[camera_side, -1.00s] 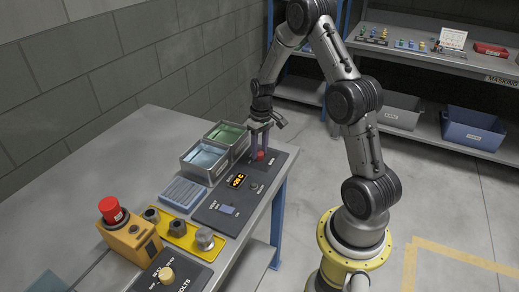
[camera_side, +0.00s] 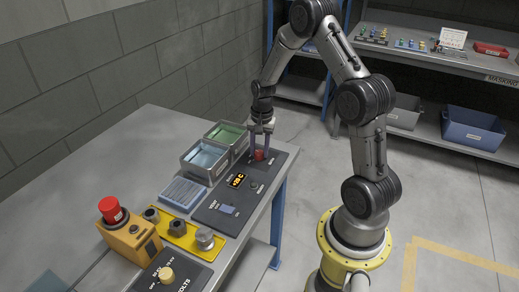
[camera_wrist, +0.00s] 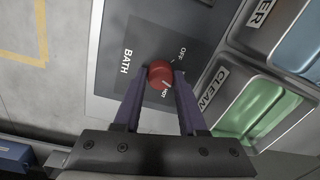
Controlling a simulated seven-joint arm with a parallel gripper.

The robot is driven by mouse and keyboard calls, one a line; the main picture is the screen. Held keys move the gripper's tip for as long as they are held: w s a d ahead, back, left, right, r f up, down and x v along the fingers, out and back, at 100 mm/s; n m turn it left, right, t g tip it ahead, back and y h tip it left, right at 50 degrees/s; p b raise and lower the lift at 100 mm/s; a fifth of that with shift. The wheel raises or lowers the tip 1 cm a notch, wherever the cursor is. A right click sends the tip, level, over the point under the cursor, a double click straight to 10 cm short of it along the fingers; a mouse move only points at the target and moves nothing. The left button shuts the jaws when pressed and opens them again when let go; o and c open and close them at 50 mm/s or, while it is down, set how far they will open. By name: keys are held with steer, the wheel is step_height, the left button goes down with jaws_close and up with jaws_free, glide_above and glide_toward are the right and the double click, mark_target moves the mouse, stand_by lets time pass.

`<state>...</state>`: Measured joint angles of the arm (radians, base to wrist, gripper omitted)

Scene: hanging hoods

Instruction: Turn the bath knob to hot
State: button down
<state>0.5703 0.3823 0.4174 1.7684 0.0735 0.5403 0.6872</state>
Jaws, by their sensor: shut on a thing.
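The red bath knob (camera_wrist: 159,71) is on a dark panel in the wrist view, between the labels OFF and HOT. A pale mark on the knob's lower side faces the HOT label. My gripper (camera_wrist: 161,77) is shut on the knob, one purple-grey finger on each side. In the side view, the red knob (camera_side: 260,155) is at the far end of the dark bath panel (camera_side: 217,212), and my gripper (camera_side: 261,149) comes down on it from above. The orange display (camera_side: 237,180) seems to read about 20 C.
Trays with blue (camera_side: 204,157) and green (camera_side: 228,134) contents stand left of the knob. Nearer are a blue ribbed block (camera_side: 183,193), a yellow plate with knobs (camera_side: 178,233) and a red emergency button (camera_side: 110,209). The bench edge is close on the right.

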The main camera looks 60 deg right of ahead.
mark_target(260, 153)
steer(key=m, duration=0.4)
steer(key=shift+r, duration=0.1)
steer(key=shift+w+m, duration=0.1)
steer(key=shift+m, duration=1.8)
steer(key=shift+c, duration=2.3)
jaws_free()
step_height(260, 153, up, 14)
steer(key=shift+s+a, duration=0.2)
steer(key=shift+s, duration=0.15)
